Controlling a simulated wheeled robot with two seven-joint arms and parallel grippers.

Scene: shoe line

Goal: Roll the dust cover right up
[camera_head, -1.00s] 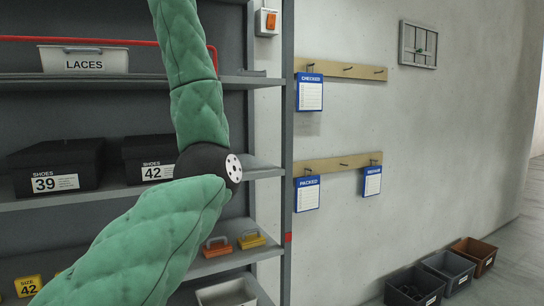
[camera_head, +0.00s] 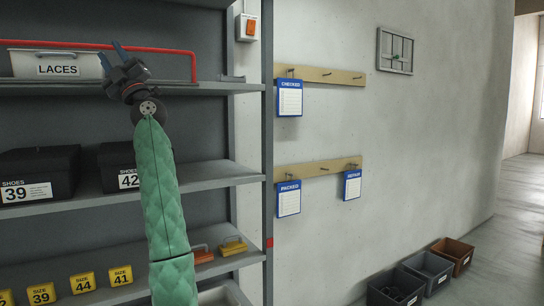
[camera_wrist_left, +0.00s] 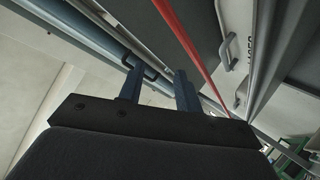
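My left gripper (camera_head: 112,50) is raised in front of the upper left of the shelf, beside the LACES bin. Its two blue fingers stand apart with nothing clear between them; they also show in the left wrist view (camera_wrist_left: 160,80). In that view a long blue-grey bar (camera_wrist_left: 88,35) with a dark handle (camera_wrist_left: 140,64) crosses just past the fingertips. It may be the lower edge of the dust cover; I cannot be sure. Whether a finger touches the handle cannot be told. No cover sheet is identifiable in the head view. My right gripper is out of view.
A red rail (camera_head: 150,48) runs across the shelf front near the gripper, by the white LACES bin (camera_head: 30,64). Dark shoe boxes (camera_head: 60,165) stand on the shelf below. A grey post (camera_head: 267,120) edges the shelf. Peg rails with blue cards hang on the wall at right.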

